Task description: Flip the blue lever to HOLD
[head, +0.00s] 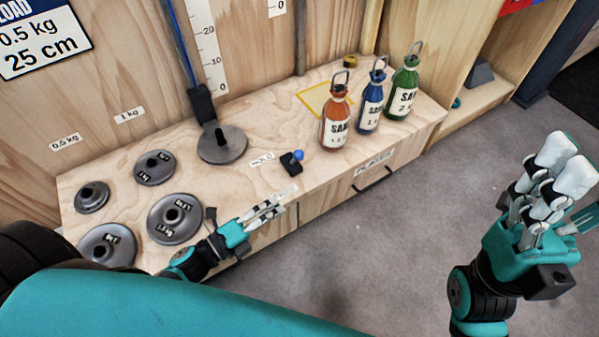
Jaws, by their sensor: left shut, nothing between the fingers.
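The lever has a round blue knob (298,155) on a small black base (291,164), on the wooden bench top near its front edge. The knob sits at the upper right of the base; its exact tilt is hard to tell. A small white label (262,160) lies just left of the base, its text too small to read surely. My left gripper (277,203) is shut and empty, below and left of the lever and apart from it. My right gripper (565,165) is at the far right over the floor, away from the bench; its finger gap is unclear.
Several grey weight plates (175,218) lie on the bench's left part. The bench around the lever is clear.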

